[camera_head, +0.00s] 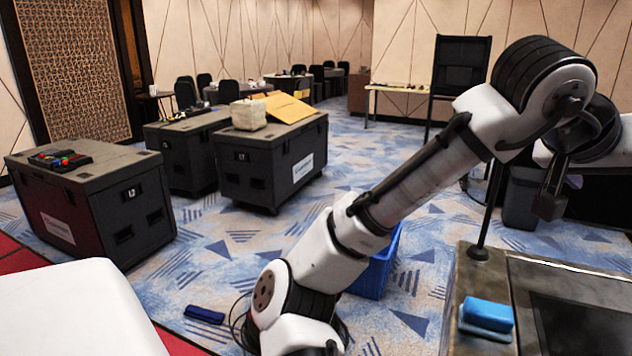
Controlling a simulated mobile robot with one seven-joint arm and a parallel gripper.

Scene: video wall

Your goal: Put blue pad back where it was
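A bright blue pad (487,314) lies on the near left corner of a dark case top (565,270) at the lower right. It has a greyish layer under it. My white and black arm rises from the bottom middle and bends at the upper right. A dark part at the arm's far end, which looks like my gripper (550,195), hangs above the case top, up and to the right of the pad and apart from it. Its fingers are not clear, and nothing is seen held in it.
A dark blue flat object (204,314) lies on the patterned carpet. A blue bin (375,275) stands partly behind my arm. Carpet between is open.

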